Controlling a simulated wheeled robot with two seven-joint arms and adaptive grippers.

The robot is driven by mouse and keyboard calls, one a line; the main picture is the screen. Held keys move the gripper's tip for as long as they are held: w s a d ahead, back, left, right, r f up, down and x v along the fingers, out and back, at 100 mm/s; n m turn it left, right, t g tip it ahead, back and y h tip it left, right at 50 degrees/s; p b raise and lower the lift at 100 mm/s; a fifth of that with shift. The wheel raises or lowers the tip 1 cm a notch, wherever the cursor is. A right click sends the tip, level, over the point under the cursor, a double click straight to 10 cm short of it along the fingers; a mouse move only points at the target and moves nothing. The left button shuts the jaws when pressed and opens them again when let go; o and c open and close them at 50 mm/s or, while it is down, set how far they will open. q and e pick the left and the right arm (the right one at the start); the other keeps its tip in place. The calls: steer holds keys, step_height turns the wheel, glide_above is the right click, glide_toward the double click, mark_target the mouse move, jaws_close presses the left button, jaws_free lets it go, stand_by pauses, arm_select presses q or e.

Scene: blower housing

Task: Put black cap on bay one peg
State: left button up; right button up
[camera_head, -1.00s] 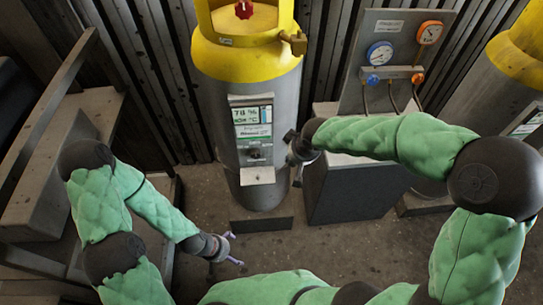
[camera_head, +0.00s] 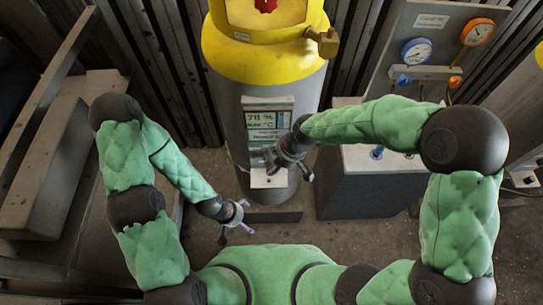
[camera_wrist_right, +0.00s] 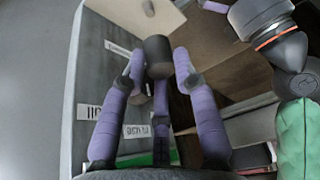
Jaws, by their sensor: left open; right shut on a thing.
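The black cap (camera_wrist_right: 157,56) is a dark, short cylinder between the purple fingers of my right gripper (camera_wrist_right: 160,72) in the right wrist view. My right gripper (camera_head: 282,170) is shut on it, in front of the lower panel of the grey cylinder (camera_head: 230,125). The cap cannot be made out in the head view. A small white ledge (camera_head: 268,181) sits on the cylinder below the gripper. It is unclear which part is the bay one peg. My left gripper (camera_head: 240,217) is open and empty, low and left of the cylinder.
A display panel (camera_head: 266,120) is on the cylinder's front. A grey block (camera_head: 365,190) with a pale top and a blue knob (camera_head: 377,152) stands right. Behind it is a gauge board (camera_head: 435,45). A grey bench (camera_head: 50,190) lies left.

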steer(key=shift+a+f+n, duration=0.15)
steer(key=shift+a+n, duration=0.1)
steer(key=shift+n, duration=0.05)
steer(key=shift+f+b, duration=1.4)
steer(key=shift+f, duration=0.75)
steer(key=shift+f+b, duration=1.2)
steer(key=shift+f, duration=0.2)
steer(key=o, duration=1)
steer(key=shift+w+r, duration=0.15)
